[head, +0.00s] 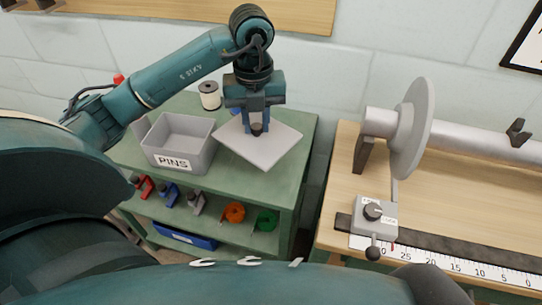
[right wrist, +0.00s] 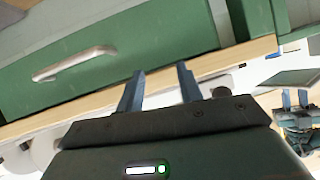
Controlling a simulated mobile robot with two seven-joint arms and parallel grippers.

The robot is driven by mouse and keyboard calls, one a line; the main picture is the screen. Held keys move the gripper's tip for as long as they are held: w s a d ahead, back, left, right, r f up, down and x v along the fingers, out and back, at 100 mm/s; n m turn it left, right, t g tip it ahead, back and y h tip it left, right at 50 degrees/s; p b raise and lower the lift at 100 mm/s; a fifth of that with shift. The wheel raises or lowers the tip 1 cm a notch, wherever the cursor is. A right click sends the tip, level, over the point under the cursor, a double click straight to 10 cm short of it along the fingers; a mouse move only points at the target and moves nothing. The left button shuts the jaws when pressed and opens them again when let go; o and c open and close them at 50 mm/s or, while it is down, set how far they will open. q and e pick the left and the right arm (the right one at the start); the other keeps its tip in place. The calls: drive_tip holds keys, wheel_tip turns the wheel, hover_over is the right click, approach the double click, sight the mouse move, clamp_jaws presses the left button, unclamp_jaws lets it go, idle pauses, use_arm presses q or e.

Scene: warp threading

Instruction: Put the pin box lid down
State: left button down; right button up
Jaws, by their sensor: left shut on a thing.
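The pin box lid (head: 262,150) is a flat grey plate with a dark knob on top. My left gripper (head: 257,128) is shut on the knob, pointing down, with the lid under it. The lid is at the right part of the green cart top; I cannot tell whether it touches the surface. The open grey pin box (head: 180,146), labelled PINS, stands just left of the lid. In the right wrist view my right gripper (right wrist: 160,88) has its two fingers apart with nothing between them.
A thread spool (head: 210,96) stands behind the box on the green cart (head: 298,128). Clamps and tape rolls (head: 233,212) sit on its lower shelf. A wooden bench (head: 340,170) with a grey roller and ruler is at the right. A green drawer (right wrist: 110,50) faces my right wrist.

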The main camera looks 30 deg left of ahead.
sight(256, 140)
use_arm(q)
wheel_tip(256, 140, down, 6)
drive_tip(key=shift+s+r, duration=0.15)
drive_tip(key=shift+r, duration=0.05)
drive_tip(key=shift+f, duration=2.1)
drive_tip(key=shift+f, duration=0.25)
drive_tip(key=c, duration=1.2)
unclamp_jaws()
drive_tip(key=shift+r, duration=0.1)
wheel_tip(256, 140, up, 12)
drive_tip(key=shift+r, duration=0.15)
